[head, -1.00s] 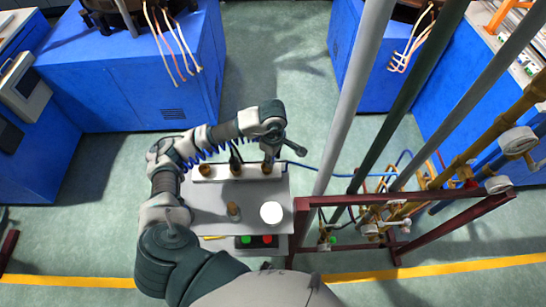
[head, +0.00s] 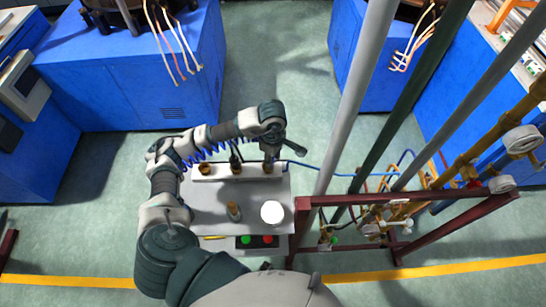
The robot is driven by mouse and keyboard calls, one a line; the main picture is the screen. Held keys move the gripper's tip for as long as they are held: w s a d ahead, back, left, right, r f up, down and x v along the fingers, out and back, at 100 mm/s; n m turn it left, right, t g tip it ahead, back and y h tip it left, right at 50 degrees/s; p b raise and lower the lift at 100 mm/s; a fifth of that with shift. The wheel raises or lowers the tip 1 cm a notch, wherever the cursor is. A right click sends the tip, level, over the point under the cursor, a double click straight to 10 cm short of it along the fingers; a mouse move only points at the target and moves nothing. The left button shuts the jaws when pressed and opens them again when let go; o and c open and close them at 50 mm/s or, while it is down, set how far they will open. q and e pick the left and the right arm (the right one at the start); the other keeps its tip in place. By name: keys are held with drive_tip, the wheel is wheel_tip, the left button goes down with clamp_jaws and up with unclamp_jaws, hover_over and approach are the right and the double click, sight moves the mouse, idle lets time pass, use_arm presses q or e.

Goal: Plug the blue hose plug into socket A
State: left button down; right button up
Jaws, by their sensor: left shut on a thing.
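A white block (head: 220,173) at the back of the small grey table carries a row of brass sockets: a left one (head: 205,169), a middle one (head: 236,168) and a right one (head: 267,168). I cannot read which is A. My left gripper (head: 271,152) points down over the right socket. It is shut on the blue hose's plug, which is mostly hidden by the gripper. The blue hose (head: 325,173) runs from there to the right towards the pipe rack. I cannot tell whether the plug is inside the socket. My right gripper is not in view.
The grey tabletop (head: 205,205) holds a small brass-topped part (head: 234,211) and a white disc (head: 272,212). Green and red buttons (head: 257,241) are at its front. A dark red frame (head: 430,198) with pipes and gauges stands to the right. Blue cabinets (head: 135,85) stand behind.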

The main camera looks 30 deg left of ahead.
use_arm(q)
drive_tip(key=shift+a+f, duration=0.1)
drive_tip(key=shift+a, duration=0.55)
drive_tip(key=shift+r, duration=0.25)
drive_tip(key=shift+d+r, duration=0.15)
drive_tip(key=shift+d, duration=0.05)
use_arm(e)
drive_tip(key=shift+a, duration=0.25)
use_arm(q)
drive_tip(key=shift+a, duration=0.2)
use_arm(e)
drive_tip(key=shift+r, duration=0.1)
use_arm(q)
drive_tip(key=shift+d+r, duration=0.1)
drive_tip(key=shift+d, duration=0.25)
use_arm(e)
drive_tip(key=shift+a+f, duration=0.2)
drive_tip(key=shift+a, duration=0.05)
